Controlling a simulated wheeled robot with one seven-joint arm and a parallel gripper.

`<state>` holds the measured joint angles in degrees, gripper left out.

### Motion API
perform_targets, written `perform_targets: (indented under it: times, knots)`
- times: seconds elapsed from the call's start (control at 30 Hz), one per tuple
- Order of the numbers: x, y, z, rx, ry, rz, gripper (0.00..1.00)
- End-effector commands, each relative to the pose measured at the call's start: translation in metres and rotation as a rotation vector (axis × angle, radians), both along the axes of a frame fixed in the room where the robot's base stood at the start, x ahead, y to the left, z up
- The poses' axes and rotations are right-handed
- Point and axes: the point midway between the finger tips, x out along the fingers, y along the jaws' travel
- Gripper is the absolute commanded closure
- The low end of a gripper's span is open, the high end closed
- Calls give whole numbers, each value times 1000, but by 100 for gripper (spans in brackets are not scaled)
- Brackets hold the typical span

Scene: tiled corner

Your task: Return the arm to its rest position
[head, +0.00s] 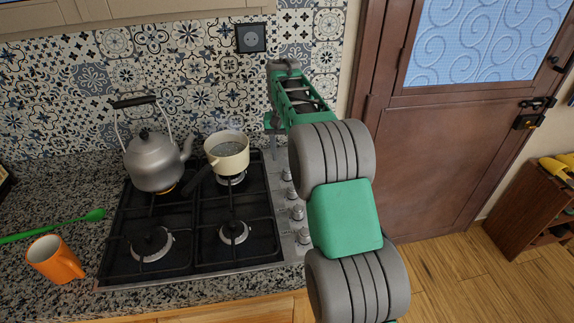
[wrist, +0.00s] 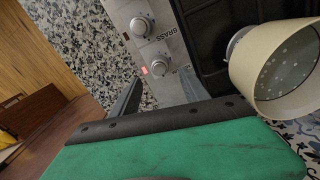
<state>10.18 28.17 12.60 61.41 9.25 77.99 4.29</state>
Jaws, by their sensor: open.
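My arm reaches out over the right side of the stove in the head view. My gripper (head: 273,140) is at its far end, pointing down above the back of the knob panel, just right of the cream saucepan (head: 228,152). In the wrist view, my gripper (wrist: 160,90) is open with nothing between its fingers. The saucepan (wrist: 262,68) is close on the right there, apart from the fingers. The fingertips are small and partly hidden in the head view.
A kettle (head: 153,160) and the saucepan stand on the back burners of the stove (head: 190,270). Knobs (head: 297,212) line its right side. An orange mug (head: 55,259) and a green utensil (head: 50,229) lie left. A door (head: 440,150) and open floor are right.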

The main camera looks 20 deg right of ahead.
Motion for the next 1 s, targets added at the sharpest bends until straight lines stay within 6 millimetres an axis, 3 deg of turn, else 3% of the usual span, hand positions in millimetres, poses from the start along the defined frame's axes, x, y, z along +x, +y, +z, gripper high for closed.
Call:
perform_targets:
  times: [0.13,0.47,0.6,0.67,0.8,0.9,1.0]
  knots:
    - [0,1,13,1,2,0,47]
    - [0,1,14,1,2,0,47]
    - [-10,8,26,-6,-18,22,47]
    - [-24,17,37,-12,-37,50,47]
    - [-83,51,63,-29,-110,158,47]
    - [-135,75,65,-37,-167,240,47]
    - [-188,95,55,-40,-226,317,47]
